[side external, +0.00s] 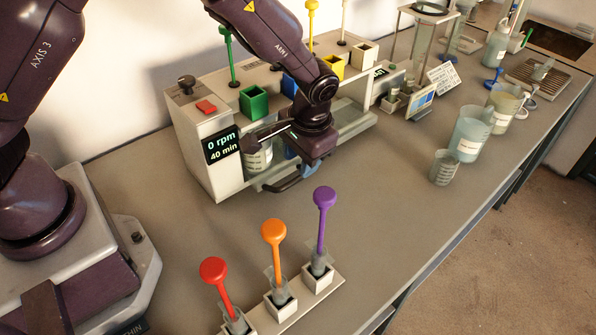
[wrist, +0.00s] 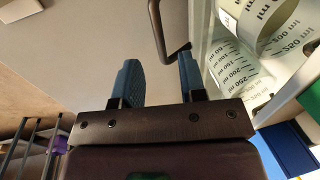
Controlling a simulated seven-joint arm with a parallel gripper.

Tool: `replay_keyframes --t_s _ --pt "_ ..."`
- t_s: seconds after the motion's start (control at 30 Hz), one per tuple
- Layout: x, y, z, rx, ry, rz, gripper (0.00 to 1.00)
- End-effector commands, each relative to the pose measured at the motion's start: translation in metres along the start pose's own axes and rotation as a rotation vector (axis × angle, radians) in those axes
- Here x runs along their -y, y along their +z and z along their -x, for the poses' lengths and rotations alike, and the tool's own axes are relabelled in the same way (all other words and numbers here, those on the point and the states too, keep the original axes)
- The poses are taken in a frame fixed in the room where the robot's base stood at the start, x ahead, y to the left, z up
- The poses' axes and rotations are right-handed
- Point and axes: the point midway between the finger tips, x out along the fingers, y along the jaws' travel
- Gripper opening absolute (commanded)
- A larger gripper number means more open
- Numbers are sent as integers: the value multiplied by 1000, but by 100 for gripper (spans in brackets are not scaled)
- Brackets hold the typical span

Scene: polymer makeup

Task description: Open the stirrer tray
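The stirrer (side external: 205,165) is a long pale machine with a display reading 0 rpm and 40 min. Its tray shows low along the front, with a dark bar handle (side external: 287,184) sticking out. In the wrist view the handle (wrist: 158,35) is a bent dark bar just ahead of and between the fingers. My gripper (wrist: 158,72) is open, with two blue fingers apart and nothing held. I cannot tell how far the handle reaches between them. A marked beaker (side external: 258,157) stands inside the stirrer.
A rack (side external: 290,312) holding red, orange and purple stirring rods stands in front. Several beakers (side external: 469,135) stand to the right. Green (side external: 254,103) and yellow (side external: 333,67) boxes sit on the stirrer. The bench between the stirrer and the rack is clear.

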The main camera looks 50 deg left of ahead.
Motion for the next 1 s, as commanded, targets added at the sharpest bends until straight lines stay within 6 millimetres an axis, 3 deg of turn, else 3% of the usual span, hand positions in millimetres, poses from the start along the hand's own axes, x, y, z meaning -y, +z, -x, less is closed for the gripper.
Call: replay_keyframes --t_s 0.1,0.3,0.67,0.83,1.0 --pt "1 0 -23 4 -2 1 38" --pt "0 0 -44 1 -1 0 38" --pt "0 0 -49 0 0 0 38" --pt "0 0 -49 0 0 0 1" --pt "0 0 -48 0 0 0 0"
